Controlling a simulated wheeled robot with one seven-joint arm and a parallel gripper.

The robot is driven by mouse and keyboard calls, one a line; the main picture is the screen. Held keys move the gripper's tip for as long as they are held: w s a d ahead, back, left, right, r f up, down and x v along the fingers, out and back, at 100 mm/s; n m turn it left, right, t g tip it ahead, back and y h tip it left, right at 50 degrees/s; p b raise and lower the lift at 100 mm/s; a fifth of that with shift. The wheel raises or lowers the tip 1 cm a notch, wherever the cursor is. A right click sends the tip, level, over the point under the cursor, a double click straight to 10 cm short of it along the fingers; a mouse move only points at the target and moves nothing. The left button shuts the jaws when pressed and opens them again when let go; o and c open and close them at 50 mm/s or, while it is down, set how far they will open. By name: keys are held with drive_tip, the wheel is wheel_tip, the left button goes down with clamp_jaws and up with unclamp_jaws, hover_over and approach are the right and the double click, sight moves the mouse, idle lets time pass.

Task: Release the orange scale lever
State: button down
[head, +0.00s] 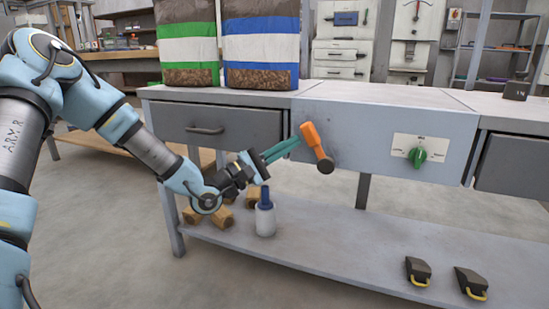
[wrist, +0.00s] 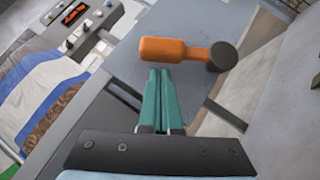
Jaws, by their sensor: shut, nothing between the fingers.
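The orange scale lever (head: 313,141) is on the grey front panel of the bench, left of the green knob. It tilts, with its orange grip at the upper left and its dark round end at the lower right. In the wrist view the lever (wrist: 163,50) lies across the picture just beyond my fingertips. My gripper (head: 297,141) is shut and empty, its green fingers pointing at the lever from the left. In the wrist view my gripper's green fingers (wrist: 159,72) are together just below the orange grip. I cannot tell whether they touch it.
A green knob (head: 418,157) on a white plate is to the right on the panel. A drawer (head: 217,127) is to the left. Pellet bags (head: 261,45) stand on the bench top. A bottle (head: 265,217) and two dark weights (head: 418,269) are on the lower shelf.

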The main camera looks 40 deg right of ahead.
sight(310, 126)
drive_tip(key=shift+s+d+r, duration=0.15)
drive_tip(key=shift+s+r, duration=0.05)
drive_tip(key=shift+s, duration=0.1)
drive_tip(key=shift+r, duration=0.1)
